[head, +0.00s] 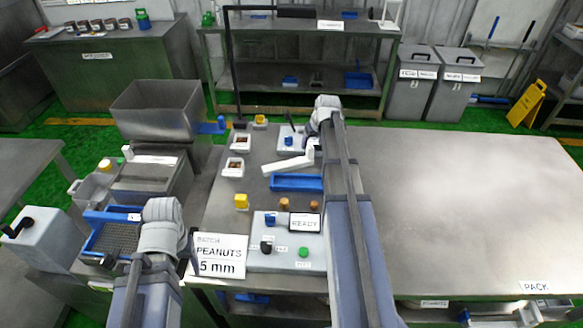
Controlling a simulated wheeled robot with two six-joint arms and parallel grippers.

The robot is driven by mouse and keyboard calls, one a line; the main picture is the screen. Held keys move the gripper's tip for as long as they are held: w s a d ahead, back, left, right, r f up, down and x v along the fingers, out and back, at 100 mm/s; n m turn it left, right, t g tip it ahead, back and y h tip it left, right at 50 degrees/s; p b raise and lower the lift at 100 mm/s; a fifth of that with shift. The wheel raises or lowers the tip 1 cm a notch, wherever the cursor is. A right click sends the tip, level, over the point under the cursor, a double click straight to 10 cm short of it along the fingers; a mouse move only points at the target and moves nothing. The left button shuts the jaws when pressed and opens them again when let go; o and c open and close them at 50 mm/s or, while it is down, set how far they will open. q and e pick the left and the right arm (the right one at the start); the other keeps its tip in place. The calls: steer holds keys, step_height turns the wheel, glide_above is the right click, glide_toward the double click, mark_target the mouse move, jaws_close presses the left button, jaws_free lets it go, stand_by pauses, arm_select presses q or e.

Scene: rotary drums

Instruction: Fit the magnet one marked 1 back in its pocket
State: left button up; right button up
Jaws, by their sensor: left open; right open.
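I cannot make out a magnet marked 1 or its pocket; small marks are unreadable at this size. My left gripper (167,228) is at the lower left, beside a blue-framed grate (112,232). My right gripper (324,118) is at the far side of the bench, just right of a small pale station (291,148) with a blue part on it. Both grippers are open, though their fingertips are largely hidden by my wrists. No held object shows in either.
A grey hopper machine (155,112) stands left. The narrow bench carries a blue tray (297,182), yellow block (241,202), brown cylinders (284,204), white cups (233,167) and a control panel (284,262) reading READY. The right table (460,210) is clear.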

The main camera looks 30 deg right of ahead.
mark_target(311, 147)
steer(key=shift+b+x, duration=2.45)
steer(key=shift+x, duration=0.25)
steer(key=shift+s, duration=0.1)
steer(key=shift+r, duration=0.1)
jaws_close()
